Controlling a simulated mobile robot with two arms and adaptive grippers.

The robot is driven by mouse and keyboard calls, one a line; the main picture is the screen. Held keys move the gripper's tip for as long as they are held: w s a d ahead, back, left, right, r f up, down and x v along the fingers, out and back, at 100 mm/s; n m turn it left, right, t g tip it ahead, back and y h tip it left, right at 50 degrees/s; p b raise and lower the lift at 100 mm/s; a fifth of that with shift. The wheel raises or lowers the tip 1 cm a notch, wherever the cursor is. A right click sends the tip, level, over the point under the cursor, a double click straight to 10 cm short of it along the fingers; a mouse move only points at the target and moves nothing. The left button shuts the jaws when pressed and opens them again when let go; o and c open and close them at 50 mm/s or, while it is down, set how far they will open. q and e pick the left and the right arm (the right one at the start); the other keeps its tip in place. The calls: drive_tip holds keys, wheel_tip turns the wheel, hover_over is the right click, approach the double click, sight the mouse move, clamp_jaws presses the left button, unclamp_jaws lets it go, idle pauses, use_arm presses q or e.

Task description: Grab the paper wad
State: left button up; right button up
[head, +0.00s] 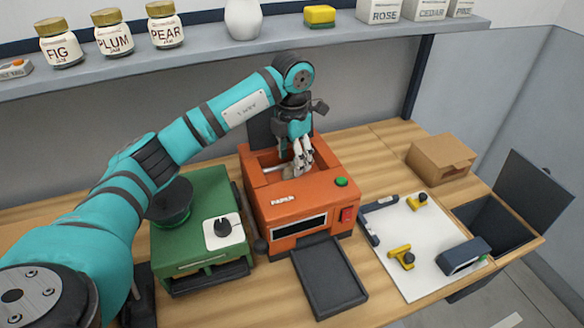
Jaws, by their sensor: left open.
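My left gripper (301,160) reaches down into the open top of the orange machine (300,205), which has a label that seems to read PAPER. Its fingers are apart. A small tan lump (287,171) shows in the opening just left of the fingertips and appears to be the paper wad. The fingers hide part of it, and I cannot tell whether they touch it. My right gripper is out of view.
A green machine (204,222) stands left of the orange one, with a dark tray (329,277) in front. To the right are a white board (418,262) with yellow parts, a cardboard box (440,158) and an open dark bin (497,222). A shelf (205,58) with jars overhangs the back.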

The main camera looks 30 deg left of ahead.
sight(292, 166)
use_arm(q)
wheel_tip(292, 166, down, 4)
drive_tip(key=shift+a+r+p, duration=0.1)
drive_tip(key=shift+r+p, duration=0.15)
drive_tip(key=shift+p, duration=0.45)
drive_tip(key=shift+f, duration=0.2)
drive_tip(key=c, duration=0.5)
